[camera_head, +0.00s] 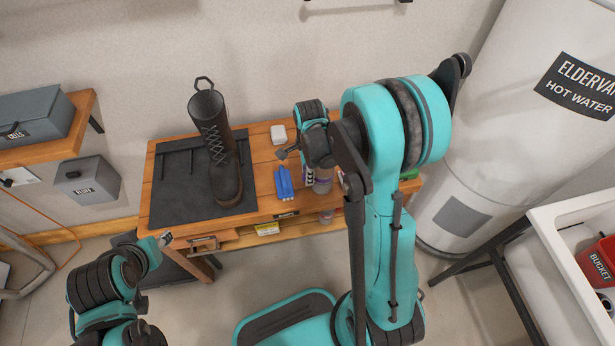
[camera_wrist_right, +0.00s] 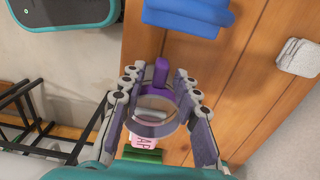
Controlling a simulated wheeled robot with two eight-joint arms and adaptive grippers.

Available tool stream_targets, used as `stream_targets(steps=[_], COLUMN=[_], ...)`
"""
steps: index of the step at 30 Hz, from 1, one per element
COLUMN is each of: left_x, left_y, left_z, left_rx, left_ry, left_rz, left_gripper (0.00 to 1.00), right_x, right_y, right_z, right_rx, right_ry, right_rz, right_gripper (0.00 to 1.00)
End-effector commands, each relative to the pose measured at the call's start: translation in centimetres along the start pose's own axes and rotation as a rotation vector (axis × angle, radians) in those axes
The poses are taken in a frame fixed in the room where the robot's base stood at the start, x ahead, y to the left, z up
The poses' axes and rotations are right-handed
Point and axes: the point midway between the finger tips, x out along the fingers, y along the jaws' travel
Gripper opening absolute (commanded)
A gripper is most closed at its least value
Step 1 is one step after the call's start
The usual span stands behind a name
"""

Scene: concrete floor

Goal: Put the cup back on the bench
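A see-through round cup with purple parts (camera_wrist_right: 153,128) shows between the two fingers of my right gripper (camera_wrist_right: 157,82) in the right wrist view. The fingers stand apart, one on each side, with a small gap visible on the right. In the head view a greyish-purple vessel (camera_head: 322,182) shows under my right gripper, at the bench's right part, partly hidden by my arm. I cannot tell whether it touches the top. The wooden bench (camera_head: 262,150) stands against the wall. My left gripper (camera_head: 164,240) is near the bench's front left corner; its fingers are too small to read.
A dark boot (camera_head: 213,150) stands on a black mat (camera_head: 171,190).

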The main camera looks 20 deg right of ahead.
Motion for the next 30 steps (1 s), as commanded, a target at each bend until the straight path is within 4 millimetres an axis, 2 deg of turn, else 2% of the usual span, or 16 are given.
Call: stream_targets(steps=[1,6,14,17,24,30], left_x=[-0.7,-1.6,-2.0,-2.0,-2.0,-2.0], left_y=[0.0,0.0,0.0,0.0,0.0,0.0], left_z=[-0.5,-1.2,-1.4,-1.4,-1.4,-1.4], left_rx=[0.000,0.000,0.000,0.000,0.000,0.000], left_ry=[0.000,0.000,0.000,0.000,0.000,0.000], left_rz=[0.000,0.000,0.000,0.000,0.000,0.000], left_gripper=[0.40,0.40,0.40,0.40,0.40,0.40], right_x=[-1.6,-4.6,-7.2,-9.2,-15.4,-18.4], right_y=[0.1,0.0,0.4,1.4,5.7,9.8], right_z=[0.0,0.0,0.2,0.7,2.2,3.0], right_rx=[0.000,0.000,-0.054,-0.198,-0.792,-1.288], right_ry=[0.000,0.000,-0.001,0.001,0.075,0.225], right_rz=[0.000,0.000,-0.018,-0.068,-0.272,-0.429], right_gripper=[0.31,0.31,0.31,0.31,0.31,0.31])
